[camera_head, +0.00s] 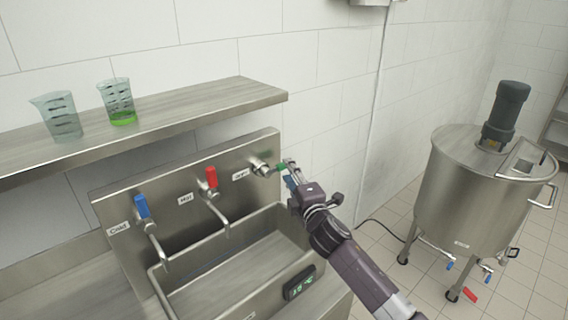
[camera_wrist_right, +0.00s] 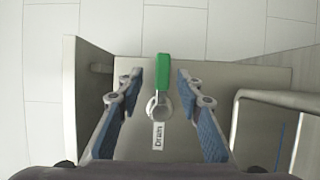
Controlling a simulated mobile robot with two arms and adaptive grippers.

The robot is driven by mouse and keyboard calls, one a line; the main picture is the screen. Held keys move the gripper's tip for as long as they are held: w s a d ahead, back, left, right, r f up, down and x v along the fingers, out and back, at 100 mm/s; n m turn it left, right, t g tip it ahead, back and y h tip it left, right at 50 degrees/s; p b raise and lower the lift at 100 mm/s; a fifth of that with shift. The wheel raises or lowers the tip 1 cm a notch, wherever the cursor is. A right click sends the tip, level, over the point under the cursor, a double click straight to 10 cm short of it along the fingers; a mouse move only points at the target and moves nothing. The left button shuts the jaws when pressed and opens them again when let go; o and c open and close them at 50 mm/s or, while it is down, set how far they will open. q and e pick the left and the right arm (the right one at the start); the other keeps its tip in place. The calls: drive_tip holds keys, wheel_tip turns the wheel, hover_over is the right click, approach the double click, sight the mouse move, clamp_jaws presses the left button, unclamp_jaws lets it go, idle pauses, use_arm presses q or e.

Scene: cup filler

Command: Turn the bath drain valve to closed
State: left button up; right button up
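The drain valve (camera_head: 262,168) sits at the right end of the steel panel behind the basin. Its green handle (camera_head: 281,167) points right in the head view, partly covered by my gripper. In the wrist view the green handle (camera_wrist_right: 164,72) points up, away from the round hub and the "Drain" label (camera_wrist_right: 158,136). My right gripper (camera_head: 290,172) is at the handle. In the wrist view its two blue-padded fingers (camera_wrist_right: 160,80) are spread, one on each side of the handle, with gaps between. My left gripper is out of view.
Blue cold (camera_head: 142,207) and red hot (camera_head: 211,177) valves are left on the panel, above the basin (camera_head: 165,290). A shelf (camera_head: 200,105) with two measuring cups, one holding green liquid (camera_head: 122,118), is above.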

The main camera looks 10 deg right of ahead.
sight(284, 168)
drive_tip(key=w, duration=0.5)
drive_tip(key=shift+a+f, duration=0.25)
drive_tip(key=shift+a, duration=0.05)
drive_tip(key=shift+w, duration=0.1)
drive_tip(key=shift+c, duration=0.5)
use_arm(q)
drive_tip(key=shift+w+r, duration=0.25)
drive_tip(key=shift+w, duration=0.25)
use_arm(e)
clamp_jaws()
